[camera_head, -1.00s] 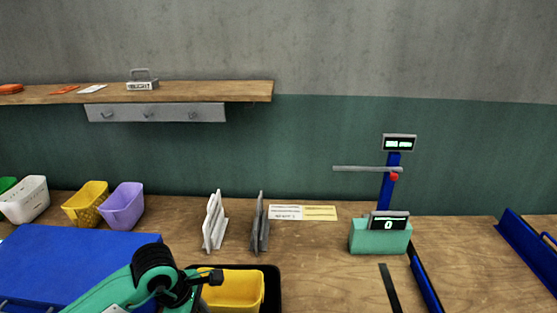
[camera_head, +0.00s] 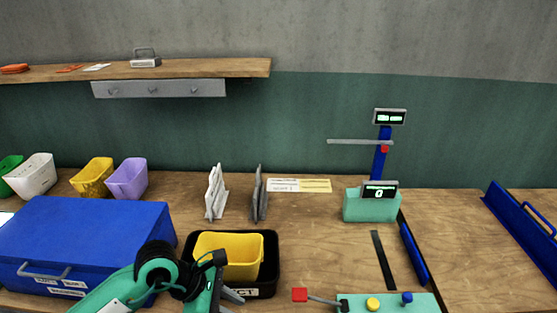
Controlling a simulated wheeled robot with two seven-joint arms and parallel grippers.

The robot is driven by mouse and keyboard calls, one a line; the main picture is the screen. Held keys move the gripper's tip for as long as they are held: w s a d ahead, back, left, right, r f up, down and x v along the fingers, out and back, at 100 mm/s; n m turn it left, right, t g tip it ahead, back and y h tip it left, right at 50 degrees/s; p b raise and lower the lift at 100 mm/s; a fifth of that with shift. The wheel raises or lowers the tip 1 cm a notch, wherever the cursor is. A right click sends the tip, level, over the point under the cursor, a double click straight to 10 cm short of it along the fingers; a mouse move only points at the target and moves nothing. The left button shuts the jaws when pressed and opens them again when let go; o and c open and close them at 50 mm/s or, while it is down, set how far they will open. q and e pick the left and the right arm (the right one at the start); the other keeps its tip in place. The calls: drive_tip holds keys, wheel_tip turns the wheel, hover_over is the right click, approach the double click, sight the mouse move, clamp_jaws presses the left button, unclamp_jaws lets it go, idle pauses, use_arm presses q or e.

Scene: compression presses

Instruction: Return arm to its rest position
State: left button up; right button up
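My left arm (camera_head: 157,272), green with black joints, comes in from the lower left. Its forearm bends down in front of the black tray (camera_head: 272,250), which holds a yellow bin (camera_head: 245,250). My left gripper (camera_head: 231,297) shows only as grey finger parts at the bottom edge, by the tray's front side. Whether it is open or shut cannot be made out, and no object shows in it. My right arm and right gripper are out of view.
A blue case (camera_head: 90,225) stands at left behind my arm. A green control panel (camera_head: 390,302) with a red-tipped lever (camera_head: 300,295) lies to the right of my gripper. A press with displays (camera_head: 371,204) stands farther back. Bare wooden table lies between tray and press.

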use_arm(q)
drive_tip(key=s+d+r+n+t+h, duration=0.1)
drive_tip(key=d+r+n+t+h, duration=0.1)
drive_tip(key=d+r+n+h, duration=0.35)
drive_tip(key=s+d+r+n+t+h, duration=0.1)
drive_tip(key=s+d+r+n+h, duration=0.15)
drive_tip(key=r+h, duration=0.45)
drive_tip(key=w+a+r+n+t+y, duration=0.55)
drive_tip(key=a+n+t, duration=0.25)
drive_tip(key=n+t, duration=0.75)
drive_tip(key=w+a+f+n+g+y, duration=0.1)
drive_tip(key=a+f+n+y, duration=0.6)
drive_tip(key=n, duration=0.4)
drive_tip(key=a+f+n+g+y, duration=0.1)
drive_tip(key=a+f+n+y, duration=0.45)
drive_tip(key=n+y, duration=0.35)
drive_tip(key=s+a+f+n+g+h, duration=0.1)
drive_tip(key=s+f+n+g+h, duration=0.1)
drive_tip(key=s+f+n+g, duration=1.3)
drive_tip(key=s+f+m, duration=0.3)
drive_tip(key=f, duration=1.4)
drive_tip(key=s+f+m, duration=0.2)
drive_tip(key=f+m, duration=0.2)
drive_tip(key=f, duration=1.3)
drive_tip(key=s+a+f+g, duration=0.1)
drive_tip(key=s+a+f, duration=0.2)
drive_tip(key=s+f, duration=1.6)
drive_tip(key=shift+s+f+y, duration=0.3)
drive_tip(key=shift+s+f, duration=0.05)
drive_tip(key=shift+f, duration=0.25)
